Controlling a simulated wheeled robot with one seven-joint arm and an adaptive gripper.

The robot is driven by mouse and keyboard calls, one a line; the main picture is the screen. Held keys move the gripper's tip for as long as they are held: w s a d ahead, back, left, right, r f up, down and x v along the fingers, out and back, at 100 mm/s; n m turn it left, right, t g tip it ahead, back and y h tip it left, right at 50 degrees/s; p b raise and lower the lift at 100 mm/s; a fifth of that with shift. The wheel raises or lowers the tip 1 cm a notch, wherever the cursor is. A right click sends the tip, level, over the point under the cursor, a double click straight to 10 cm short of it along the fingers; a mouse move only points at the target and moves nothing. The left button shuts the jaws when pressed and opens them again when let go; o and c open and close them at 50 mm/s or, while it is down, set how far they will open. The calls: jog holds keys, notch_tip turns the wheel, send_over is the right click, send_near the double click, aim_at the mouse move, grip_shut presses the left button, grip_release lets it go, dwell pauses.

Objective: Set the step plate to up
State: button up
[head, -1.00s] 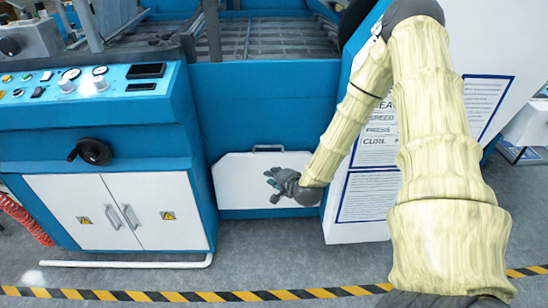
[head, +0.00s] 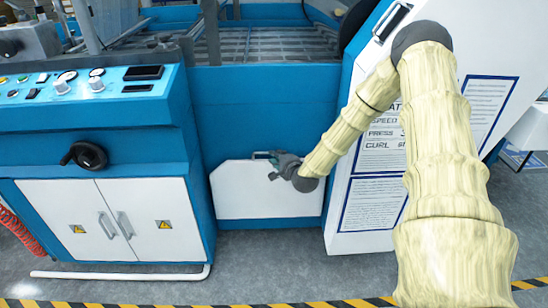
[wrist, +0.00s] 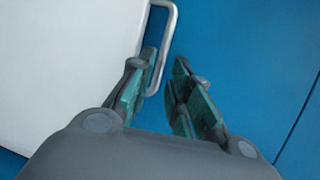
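The white step plate (head: 255,202) stands against the lower blue front of the machine in the head view, with a grey handle (head: 262,153) at its top edge. In the wrist view the plate (wrist: 60,70) fills the left side, and its handle (wrist: 172,35) is a thin metal loop. My gripper (head: 276,165) is at the plate's upper right, by the handle. In the wrist view my gripper (wrist: 165,78) is open, with the handle's outer bar between the fingers, closer to the left one. I cannot tell if that finger touches it.
A white cabinet (head: 115,220) with a black hand crank (head: 84,156) above it stands on the left. A white pipe (head: 120,275) runs low along the floor. Grey floor lies in front.

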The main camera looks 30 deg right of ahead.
aim_at(274, 169)
jog(key=shift+x, duration=1.7)
grip_shut()
